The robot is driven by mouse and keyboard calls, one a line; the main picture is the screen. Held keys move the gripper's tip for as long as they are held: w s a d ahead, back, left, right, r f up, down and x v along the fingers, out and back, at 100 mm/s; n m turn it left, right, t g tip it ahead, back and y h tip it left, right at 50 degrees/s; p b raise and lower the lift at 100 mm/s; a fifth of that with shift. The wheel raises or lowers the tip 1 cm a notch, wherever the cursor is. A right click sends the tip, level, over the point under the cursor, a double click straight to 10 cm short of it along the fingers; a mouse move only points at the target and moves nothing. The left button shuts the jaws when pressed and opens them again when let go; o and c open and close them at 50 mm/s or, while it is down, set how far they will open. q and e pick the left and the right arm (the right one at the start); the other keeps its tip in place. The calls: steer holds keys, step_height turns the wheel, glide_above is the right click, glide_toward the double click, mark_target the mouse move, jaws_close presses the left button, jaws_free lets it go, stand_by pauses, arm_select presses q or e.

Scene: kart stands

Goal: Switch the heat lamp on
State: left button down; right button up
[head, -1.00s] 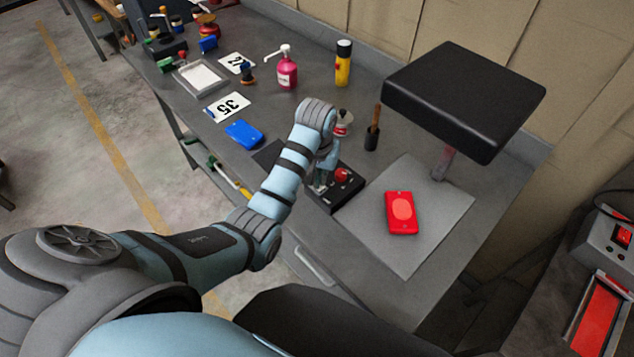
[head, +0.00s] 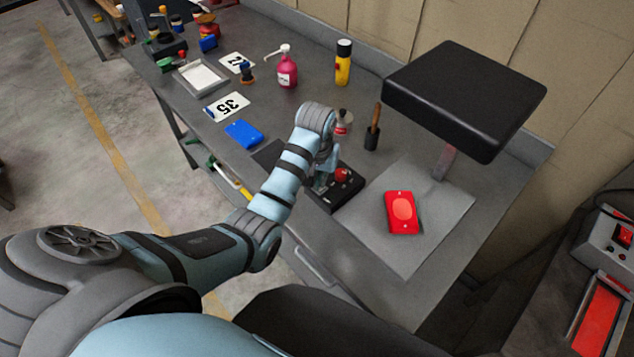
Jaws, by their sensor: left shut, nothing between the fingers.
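The heat lamp (head: 460,95) is a wide black head on a short post, standing over a grey mat at the right of the bench. A red plate with a paler oval (head: 402,212) lies on the mat under it. A black control box (head: 350,190) with a red knob and small controls sits left of the mat. My left gripper (head: 321,186) is shut and empty, pointing down at the left part of this box. Whether its tips touch a control cannot be told, as the arm and fingers hide that part. My right gripper is not in view.
A blue plate (head: 244,134), number cards (head: 227,106), a pink pump bottle (head: 287,70) and a yellow can (head: 343,64) stand farther left and back. A brush in a dark holder (head: 372,134) stands behind the box. A grey machine (head: 610,240) is at the far right.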

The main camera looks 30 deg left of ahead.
arm_select(q)
steer(key=shift+f, duration=0.6)
steer(key=shift+r, duration=0.1)
step_height(320, 180, up, 3)
steer(key=shift+f+p, duration=0.1)
steer(key=shift+p, duration=0.75)
steer(key=shift+r, duration=2.05)
steer(key=shift+s+f, duration=0.1)
